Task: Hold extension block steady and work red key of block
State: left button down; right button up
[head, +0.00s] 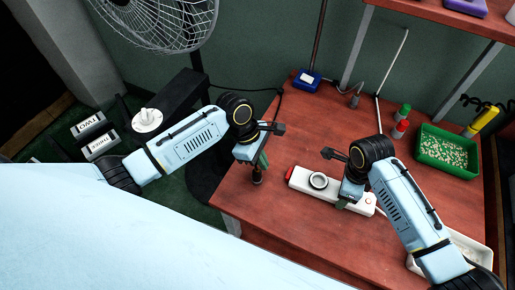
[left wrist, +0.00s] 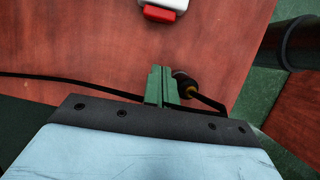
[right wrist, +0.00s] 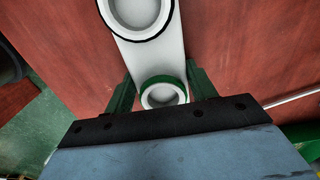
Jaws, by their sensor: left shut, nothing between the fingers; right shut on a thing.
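The white extension block (head: 336,193) lies on the red-brown table, with a dark-rimmed round socket near its middle. Its red key (head: 291,173) is at the left end; it also shows at the top of the left wrist view (left wrist: 158,14). My right gripper (right wrist: 161,88) is shut on the block, one green finger on each side, near a green-rimmed round socket. My left gripper (head: 263,160) is shut and empty, left of the red key and apart from it. Its green fingertips (left wrist: 162,72) are together, beside a dark plug-like piece (left wrist: 186,84).
A green tray of pale bits (head: 446,150), red and green capped bottles (head: 401,128) and a blue box (head: 307,79) stand towards the back. A white tray (head: 463,248) is at the right front. A fan (head: 160,22) stands left of the table. The table's front middle is clear.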

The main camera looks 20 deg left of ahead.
aim_at(289, 174)
pick_arm(q)
jog(key=shift+x, duration=1.05)
jog(key=d, duration=0.2)
jog(key=shift+d, duration=1)
